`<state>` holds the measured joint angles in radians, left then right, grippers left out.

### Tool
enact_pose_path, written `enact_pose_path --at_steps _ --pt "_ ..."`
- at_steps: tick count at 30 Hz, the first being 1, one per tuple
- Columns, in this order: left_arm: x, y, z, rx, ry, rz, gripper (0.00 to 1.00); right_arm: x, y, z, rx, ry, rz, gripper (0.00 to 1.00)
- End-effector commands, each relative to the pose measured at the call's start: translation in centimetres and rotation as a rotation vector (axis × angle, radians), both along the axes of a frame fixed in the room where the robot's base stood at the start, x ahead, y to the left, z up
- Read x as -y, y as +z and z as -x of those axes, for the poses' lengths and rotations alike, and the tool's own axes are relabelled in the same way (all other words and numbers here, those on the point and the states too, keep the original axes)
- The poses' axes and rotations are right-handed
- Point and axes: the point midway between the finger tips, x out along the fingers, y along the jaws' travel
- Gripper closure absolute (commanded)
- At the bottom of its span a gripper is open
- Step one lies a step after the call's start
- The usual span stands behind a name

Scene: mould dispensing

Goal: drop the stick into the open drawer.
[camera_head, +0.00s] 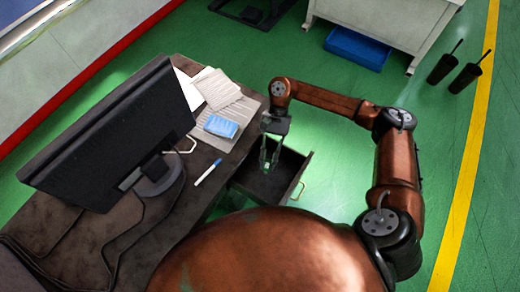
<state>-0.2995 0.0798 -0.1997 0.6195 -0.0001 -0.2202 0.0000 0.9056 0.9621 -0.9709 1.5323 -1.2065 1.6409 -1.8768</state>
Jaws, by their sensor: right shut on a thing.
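My right gripper (268,158) points down over the open drawer (256,186) at the right side of the desk. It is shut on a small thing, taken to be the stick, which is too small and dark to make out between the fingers. The fingertips show against the dark inside of the drawer; the exact height above its floor cannot be told. The part of the drawer I see looks empty. My left gripper is not in view.
The dark desk (95,240) holds a black monitor (110,135), papers (218,90), a blue pad (221,126) and a white-and-blue pen (208,172). The drawer's handle (298,191) faces right. A blue bin (357,48) and two black holders (441,68) stand farther off on green floor.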

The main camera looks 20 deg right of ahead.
Motion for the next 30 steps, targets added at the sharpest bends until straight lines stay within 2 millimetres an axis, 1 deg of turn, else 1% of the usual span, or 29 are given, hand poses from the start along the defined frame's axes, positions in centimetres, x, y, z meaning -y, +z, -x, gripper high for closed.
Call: enact_pose_path --at_steps 1,5,9,13,18,24,27,30 --pt "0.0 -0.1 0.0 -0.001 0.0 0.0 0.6 0.1 -0.5 0.0 0.006 -0.07 0.005 1.0" --pt "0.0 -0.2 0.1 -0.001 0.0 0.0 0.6 -0.4 -1.7 -0.4 0.031 -0.302 0.03 1.0" --pt "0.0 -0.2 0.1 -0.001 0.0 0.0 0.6 -1.1 -2.7 -1.3 0.059 -0.642 0.071 1.0" --pt "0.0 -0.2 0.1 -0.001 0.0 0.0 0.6 -1.5 -3.1 -2.4 0.07 -0.935 0.113 1.0" --pt "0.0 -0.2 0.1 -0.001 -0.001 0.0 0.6 -1.5 -2.9 -3.9 0.068 -1.258 0.167 1.0" --pt "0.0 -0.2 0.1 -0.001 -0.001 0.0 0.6 -1.1 -2.4 -5.3 0.051 -1.532 0.218 1.0" --pt "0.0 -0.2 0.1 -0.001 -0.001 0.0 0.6 -0.9 -2.2 -5.8 0.043 -1.615 0.238 1.0" --pt "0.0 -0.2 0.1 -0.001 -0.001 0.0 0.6 -0.8 -2.2 -6.0 0.036 -1.658 0.249 1.0"
